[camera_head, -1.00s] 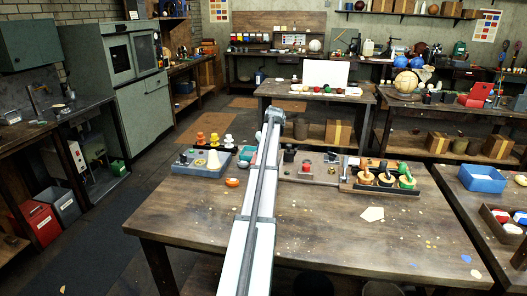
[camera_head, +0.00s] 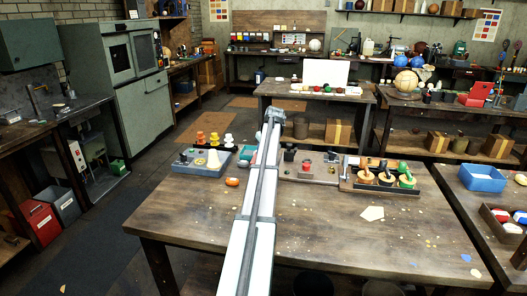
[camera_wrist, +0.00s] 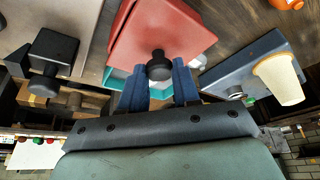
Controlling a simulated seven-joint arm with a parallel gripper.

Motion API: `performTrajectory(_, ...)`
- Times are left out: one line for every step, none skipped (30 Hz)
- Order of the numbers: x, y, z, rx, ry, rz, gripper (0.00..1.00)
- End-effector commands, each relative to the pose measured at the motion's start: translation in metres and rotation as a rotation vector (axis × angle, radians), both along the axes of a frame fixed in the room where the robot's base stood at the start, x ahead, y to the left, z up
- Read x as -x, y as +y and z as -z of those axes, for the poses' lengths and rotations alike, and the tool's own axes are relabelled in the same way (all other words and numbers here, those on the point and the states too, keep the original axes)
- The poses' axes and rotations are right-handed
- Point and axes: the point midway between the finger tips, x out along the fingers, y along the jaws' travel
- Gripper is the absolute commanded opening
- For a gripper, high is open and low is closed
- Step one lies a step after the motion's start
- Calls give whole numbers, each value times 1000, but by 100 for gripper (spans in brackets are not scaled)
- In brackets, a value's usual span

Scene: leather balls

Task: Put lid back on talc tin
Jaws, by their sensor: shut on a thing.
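My gripper (camera_wrist: 159,86) shows in the wrist view with its two blue fingers closed about the black knob (camera_wrist: 158,66) of a red, flat-sided lid (camera_wrist: 160,30). A teal tin (camera_wrist: 116,80) shows partly behind the lid and fingers; most of it is hidden. I cannot tell whether the lid touches the tin or hangs apart from it. In the head view my arm hides the gripper and the lid. A small teal patch (camera_head: 246,153), perhaps the tin, shows just left of my arm.
A blue-grey tray with a pale cone (camera_wrist: 278,80) stands to the right in the wrist view. A black knobbed piece (camera_wrist: 52,52) is at the left. In the head view, a rack with several handled pieces (camera_head: 385,176) stands right of my arm. The front of the table (camera_head: 340,235) is mostly clear.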

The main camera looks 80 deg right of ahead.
Motion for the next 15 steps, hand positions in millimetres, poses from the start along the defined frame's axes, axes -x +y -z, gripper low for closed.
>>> performTrajectory(0,0,0,0,0,0,1)
performTrajectory(0,0,0,0,0,0,33)
performTrajectory(0,0,0,0,0,0,37)
performTrajectory(0,0,0,0,0,0,40)
performTrajectory(0,0,0,0,0,0,43)
performTrajectory(0,0,0,0,0,0,47)
performTrajectory(0,0,0,0,0,0,50)
performTrajectory(0,0,0,0,0,0,52)
performTrajectory(0,0,0,0,0,0,56)
performTrajectory(0,0,0,0,0,0,59)
performTrajectory(0,0,0,0,0,0,61)
performTrajectory(0,0,0,0,0,0,61)
performTrajectory(0,0,0,0,0,0,61)
performTrajectory(0,0,0,0,0,0,61)
performTrajectory(0,0,0,0,0,0,61)
